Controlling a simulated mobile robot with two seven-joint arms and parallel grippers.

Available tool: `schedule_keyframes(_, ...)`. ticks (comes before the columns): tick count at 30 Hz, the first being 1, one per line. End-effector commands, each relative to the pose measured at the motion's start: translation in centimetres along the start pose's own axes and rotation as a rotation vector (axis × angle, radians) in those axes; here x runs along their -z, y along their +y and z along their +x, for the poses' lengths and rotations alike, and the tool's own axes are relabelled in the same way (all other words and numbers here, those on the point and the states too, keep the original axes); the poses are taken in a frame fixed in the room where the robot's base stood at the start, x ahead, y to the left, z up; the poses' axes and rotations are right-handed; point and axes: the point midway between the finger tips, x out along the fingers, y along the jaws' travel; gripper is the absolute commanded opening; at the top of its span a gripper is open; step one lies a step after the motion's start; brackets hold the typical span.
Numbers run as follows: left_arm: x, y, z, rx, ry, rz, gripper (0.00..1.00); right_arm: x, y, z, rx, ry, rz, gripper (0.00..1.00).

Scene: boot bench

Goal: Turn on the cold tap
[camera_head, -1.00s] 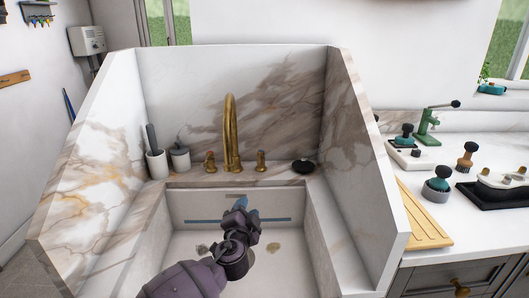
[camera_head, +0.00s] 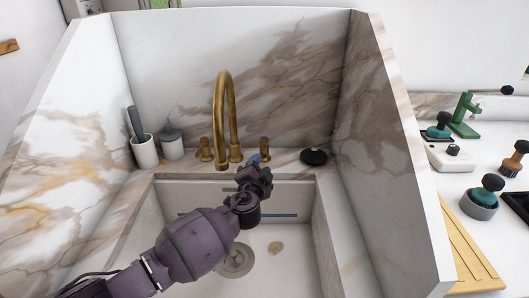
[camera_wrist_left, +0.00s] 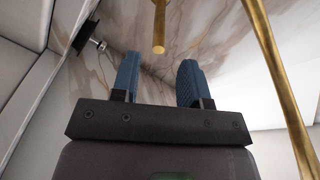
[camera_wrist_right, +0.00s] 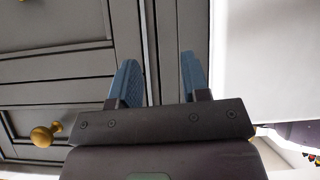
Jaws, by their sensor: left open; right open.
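A tall curved brass spout (camera_head: 221,110) stands at the back of the sink (camera_head: 330,235) between two brass tap handles. The left handle (camera_head: 205,150) has a reddish mark. The right handle (camera_head: 265,150) has a darker top; its colour mark is unclear. My left gripper (camera_head: 255,160) is just in front of and slightly left of the right handle, its fingers partly hidden by its wrist. Whether it touches is unclear. In the left wrist view my left gripper (camera_wrist_left: 158,80) is open and empty, with brass tubing (camera_wrist_left: 278,80) beyond it. My right gripper (camera_wrist_right: 158,80) is open and empty by grey cabinet fronts.
A dark round object (camera_head: 314,157) sits on the ledge right of the handles. A white cup (camera_head: 144,152) and a lidded pot (camera_head: 171,145) stand left. High marble walls enclose the sink. A wooden board (camera_head: 465,250) and several tools lie on the right counter.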

Motion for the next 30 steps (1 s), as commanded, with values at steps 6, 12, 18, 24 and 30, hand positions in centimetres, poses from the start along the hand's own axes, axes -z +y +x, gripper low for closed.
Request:
schedule_keyframes(6, -0.2, 0.4, 3.1, -0.003, -0.003, 0.002, 0.41, -0.4, -0.2, 0.6, 0.003, -0.004, 0.002, 0.43)
schedule_keyframes(12, -0.2, 0.4, 5.5, -0.003, -0.003, 0.001, 0.41, 0.0, -0.2, 1.1, 0.005, 0.008, -0.001, 0.43)
schedule_keyframes(18, -0.2, 0.3, 6.9, -0.003, -0.002, 0.001, 0.41, -0.3, 0.0, 1.4, 0.006, 0.003, -0.013, 0.43)
schedule_keyframes(24, -0.1, 0.1, 7.4, -0.001, -0.001, 0.0, 0.41, -0.6, 0.3, 1.4, 0.004, -0.003, -0.018, 0.43)
schedule_keyframes(30, 0.0, 0.1, 7.4, -0.001, -0.001, 0.0, 0.41, -0.7, 0.2, 1.3, 0.004, -0.004, -0.016, 0.43)
